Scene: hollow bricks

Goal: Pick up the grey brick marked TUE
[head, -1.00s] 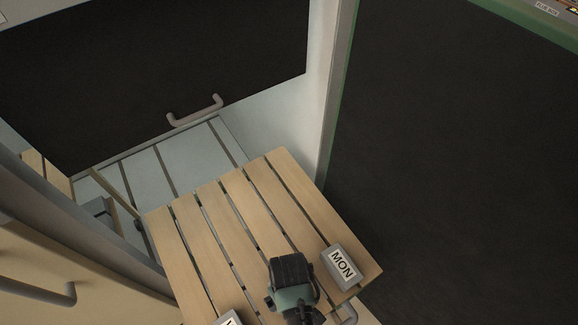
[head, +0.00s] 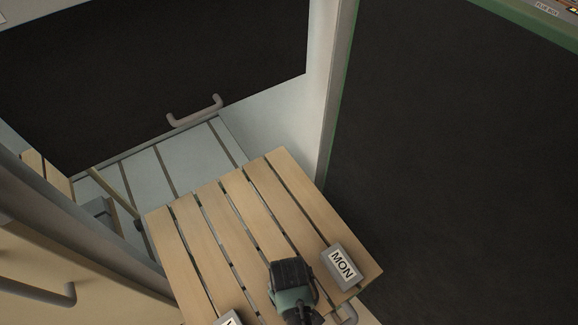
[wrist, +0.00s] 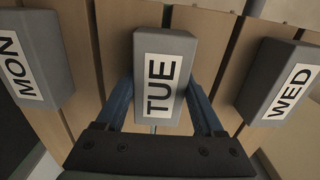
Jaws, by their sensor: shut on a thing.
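The grey brick marked TUE (wrist: 178,44) is in the middle of the wrist view, with its white label facing the camera. My gripper (wrist: 160,92) is shut on it, with one blue finger along each side. In the head view my gripper (head: 292,275) is over the near part of the slatted wooden surface and hides the TUE brick. I cannot tell whether the brick touches the slats or is slightly above them.
A grey brick marked MON (head: 344,266) sits right of my gripper in the head view. A brick marked WED (wrist: 288,84) is on the other side in the wrist view. The wooden slats (head: 235,210) beyond are clear. A dark panel with a handle (head: 195,111) stands behind.

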